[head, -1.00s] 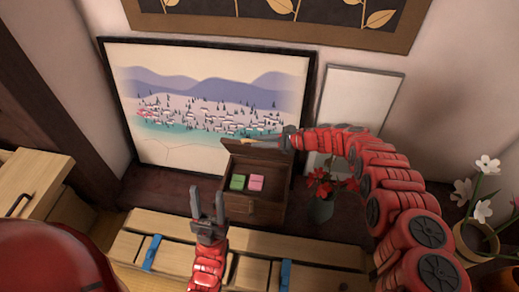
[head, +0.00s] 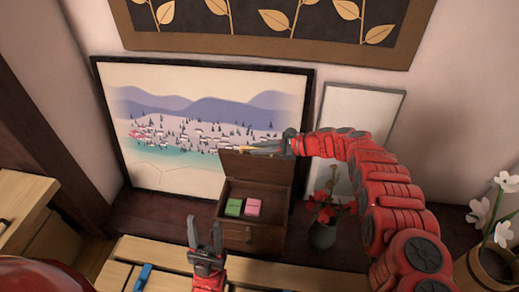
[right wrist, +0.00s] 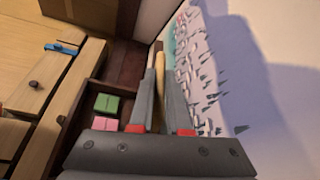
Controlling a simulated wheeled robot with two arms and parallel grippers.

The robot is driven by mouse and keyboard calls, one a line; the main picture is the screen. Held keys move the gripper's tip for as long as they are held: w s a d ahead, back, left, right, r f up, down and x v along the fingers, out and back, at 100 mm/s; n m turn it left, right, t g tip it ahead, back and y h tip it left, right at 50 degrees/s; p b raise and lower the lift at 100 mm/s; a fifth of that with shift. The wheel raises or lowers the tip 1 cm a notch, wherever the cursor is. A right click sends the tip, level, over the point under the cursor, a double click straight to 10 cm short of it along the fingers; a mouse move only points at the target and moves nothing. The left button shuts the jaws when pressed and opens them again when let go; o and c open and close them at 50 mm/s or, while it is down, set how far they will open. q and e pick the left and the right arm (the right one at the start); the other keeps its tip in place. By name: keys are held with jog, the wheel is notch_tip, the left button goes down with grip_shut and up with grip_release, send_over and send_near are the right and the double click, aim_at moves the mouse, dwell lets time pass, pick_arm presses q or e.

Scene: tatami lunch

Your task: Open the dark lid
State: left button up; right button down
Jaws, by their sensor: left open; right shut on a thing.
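The small dark wooden box (head: 268,239) stands on the dark ledge, open at the top. Its dark lid (head: 258,170) stands raised at the back of the box. My right gripper (head: 262,148) is at the lid's top edge, shut on it. In the right wrist view the fingers (right wrist: 160,110) close around a thin light-edged board, with the box's open inside beside them. A green block (head: 234,207) and a pink block (head: 253,207) lie inside. My left gripper (head: 205,232) is open and empty, in front of the box and to its left.
A framed landscape picture (head: 160,150) leans on the wall close behind the lid. A vase with red flowers (head: 322,235) stands right of the box, under my right arm. A white-flowered pot (head: 487,270) is at the far right. Light wooden furniture (head: 180,275) fills the front.

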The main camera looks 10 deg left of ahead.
jog(key=c, duration=0.9)
grip_release()
jog(key=p+v, duration=0.4)
jog(key=v, duration=1.3)
jog(key=shift+d, duration=0.2)
jog(key=shift+s, duration=0.1)
